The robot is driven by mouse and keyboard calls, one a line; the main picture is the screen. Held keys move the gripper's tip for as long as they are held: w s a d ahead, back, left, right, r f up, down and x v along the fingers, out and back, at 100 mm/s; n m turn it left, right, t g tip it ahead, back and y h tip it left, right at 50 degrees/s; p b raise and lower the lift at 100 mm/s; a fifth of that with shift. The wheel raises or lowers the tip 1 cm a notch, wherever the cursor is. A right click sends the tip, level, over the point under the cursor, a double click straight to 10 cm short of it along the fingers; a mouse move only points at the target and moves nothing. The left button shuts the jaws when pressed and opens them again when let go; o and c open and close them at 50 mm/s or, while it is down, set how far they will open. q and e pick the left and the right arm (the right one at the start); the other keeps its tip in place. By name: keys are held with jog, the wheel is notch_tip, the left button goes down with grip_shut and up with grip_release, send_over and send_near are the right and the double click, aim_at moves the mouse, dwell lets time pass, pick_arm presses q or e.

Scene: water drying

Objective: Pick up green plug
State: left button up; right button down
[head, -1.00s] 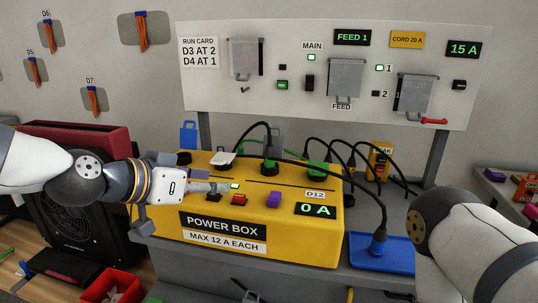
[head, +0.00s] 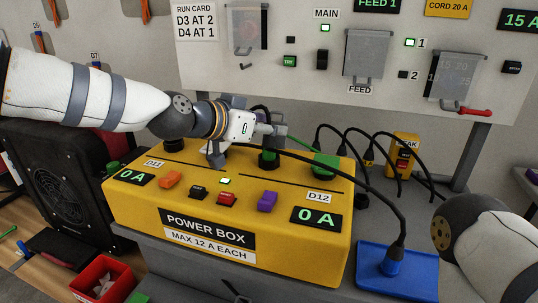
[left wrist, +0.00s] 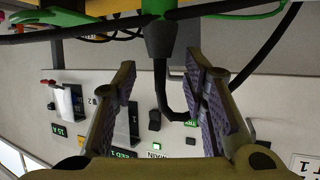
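The green plug (head: 268,158) stands upright in the top of the yellow power box (head: 150,190), with a black cable rising from it. My left gripper (head: 274,130) is at the plug's upper end, and its fingers partly hide the plug and cable in the head view. In the left wrist view, the plug's dark neck (left wrist: 159,40) with green beyond it is at the top centre. My left fingers (left wrist: 160,70) stand apart on either side of the cable, with gaps on both sides. My right arm shows at the right edge of the head view; its gripper is out of view.
Several black cables arch behind the box. A green block-like piece (head: 326,165) is on the box's right rear. A blue tray (head: 375,278) holding a blue plug (head: 392,262) lies to the right. The white panel (head: 290,85) stands behind. A red bin (head: 88,278) is at lower left.

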pick_arm(q)
jog(key=shift+w+d+f, duration=0.2)
jog(key=shift+w+d, duration=0.1)
jog(key=shift+w, duration=0.05)
grip_shut()
